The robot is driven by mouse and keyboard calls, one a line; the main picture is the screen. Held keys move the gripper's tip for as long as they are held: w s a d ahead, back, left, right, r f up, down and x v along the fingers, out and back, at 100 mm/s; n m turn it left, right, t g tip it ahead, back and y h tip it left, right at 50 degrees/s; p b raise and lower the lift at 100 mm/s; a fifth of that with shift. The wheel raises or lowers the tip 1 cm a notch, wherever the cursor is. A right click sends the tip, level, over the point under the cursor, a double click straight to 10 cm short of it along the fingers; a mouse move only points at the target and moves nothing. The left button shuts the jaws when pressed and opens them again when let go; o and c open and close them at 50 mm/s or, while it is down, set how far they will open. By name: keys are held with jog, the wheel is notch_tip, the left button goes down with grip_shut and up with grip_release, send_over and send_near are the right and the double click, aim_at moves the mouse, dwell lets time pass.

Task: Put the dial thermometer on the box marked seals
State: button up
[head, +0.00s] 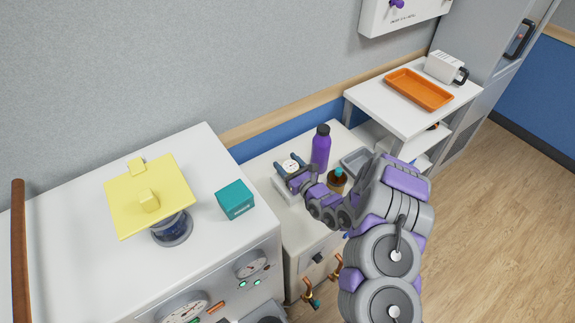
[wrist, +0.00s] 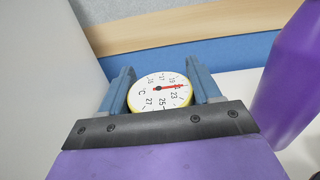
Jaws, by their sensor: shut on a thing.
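The dial thermometer (wrist: 160,92) has a round white face, a yellow rim and a red needle. It sits between the two blue fingers of my gripper (wrist: 162,88), which is shut on it. In the head view the thermometer (head: 291,166) and my gripper (head: 289,168) are over the low white counter (head: 262,170), by a pale flat object there. I cannot tell whether the thermometer touches what lies below it. A teal box (head: 235,200) stands on the higher white cabinet to the left. No seals marking can be read on it.
A purple bottle (head: 320,149) stands close to the right of my gripper. A brown bottle (head: 337,180) and a grey tray (head: 357,161) are near my arm. A yellow plate (head: 165,203) rests on a dark blue stand on the cabinet. An orange tray (head: 418,90) lies on the right shelf unit.

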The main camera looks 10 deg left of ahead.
jog(key=shift+a, duration=0.35)
jog(key=o, duration=0.9)
jog(key=shift+a+f, duration=0.15)
jog(key=shift+a, duration=0.15)
jog(key=shift+o, duration=1.2)
jog(key=shift+d, duration=0.15)
jog(key=shift+d+r, duration=0.2)
jog(key=shift+d, duration=0.1)
jog(key=p+v, duration=0.2)
jog(key=v, duration=1)
jog(key=shift+p, duration=0.35)
jog(key=shift+a+f, duration=0.1)
jog(key=shift+a, duration=0.1)
jog(key=shift+d, duration=0.1)
jog(key=shift+s, duration=0.1)
